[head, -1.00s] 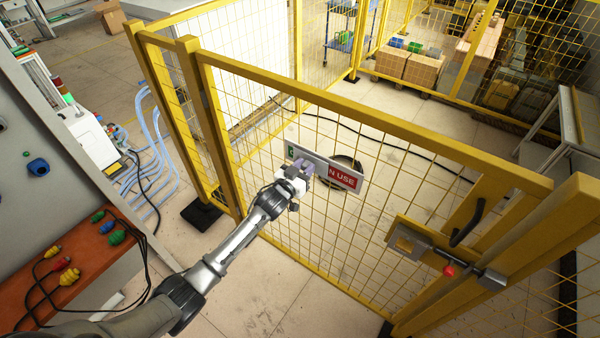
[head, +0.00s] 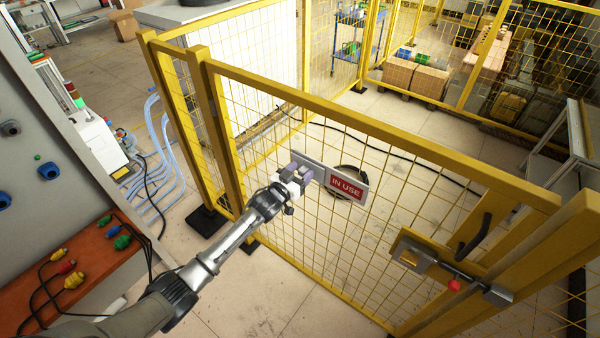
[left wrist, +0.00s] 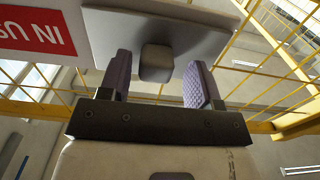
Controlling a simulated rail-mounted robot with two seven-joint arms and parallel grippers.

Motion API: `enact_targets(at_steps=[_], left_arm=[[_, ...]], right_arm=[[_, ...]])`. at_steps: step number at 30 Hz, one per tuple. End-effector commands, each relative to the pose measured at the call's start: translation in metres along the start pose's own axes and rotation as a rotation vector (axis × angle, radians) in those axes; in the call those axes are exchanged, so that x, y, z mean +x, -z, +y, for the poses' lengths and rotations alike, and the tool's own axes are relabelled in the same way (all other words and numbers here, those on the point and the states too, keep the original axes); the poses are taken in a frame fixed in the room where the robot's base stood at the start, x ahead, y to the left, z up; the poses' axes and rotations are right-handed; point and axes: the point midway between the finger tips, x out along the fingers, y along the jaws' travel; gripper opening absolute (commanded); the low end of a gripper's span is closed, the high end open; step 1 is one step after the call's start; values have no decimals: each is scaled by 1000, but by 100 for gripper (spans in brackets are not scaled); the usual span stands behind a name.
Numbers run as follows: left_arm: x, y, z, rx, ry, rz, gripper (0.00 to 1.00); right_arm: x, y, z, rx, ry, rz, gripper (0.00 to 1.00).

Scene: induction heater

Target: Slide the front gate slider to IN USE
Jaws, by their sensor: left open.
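The sign on the front gate (head: 385,133) shows a red IN USE panel (head: 347,188) in full. A grey slider plate (head: 312,160) covers the sign's left part. In the left wrist view, the plate (left wrist: 205,38) carries a square grey knob (left wrist: 156,62), and the red panel (left wrist: 32,32) appears upside down beside it. My left gripper (head: 298,173) is at the slider, its purple-padded fingers one on each side of the knob. It is open, with a gap between each pad and the knob. My right gripper is out of view.
A latch with a red knob (head: 454,286) and a black handle (head: 474,236) sit at the gate's right end. An orange bench with cables (head: 75,265) and a grey panel (head: 60,160) stand at the left. Floor in front of the gate is clear.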

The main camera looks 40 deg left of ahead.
Motion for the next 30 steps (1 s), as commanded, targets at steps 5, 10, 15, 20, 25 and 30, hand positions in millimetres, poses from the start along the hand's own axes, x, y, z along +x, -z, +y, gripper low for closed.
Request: enact_targets(at_steps=[5,10,15,20,25,30], left_arm=[[-3,0,0,0,-1,0,57],[-21,0,1,-1,-2,-1,57],[-54,-1,1,-1,-2,-2,57],[-85,-1,1,-1,0,-2,57],[-112,0,0,0,0,-1,57],[-129,0,0,-1,0,-1,57]], right_arm=[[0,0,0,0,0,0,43],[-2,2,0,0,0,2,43],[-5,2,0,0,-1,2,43],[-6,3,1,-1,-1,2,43],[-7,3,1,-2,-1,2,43],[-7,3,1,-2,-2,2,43]])
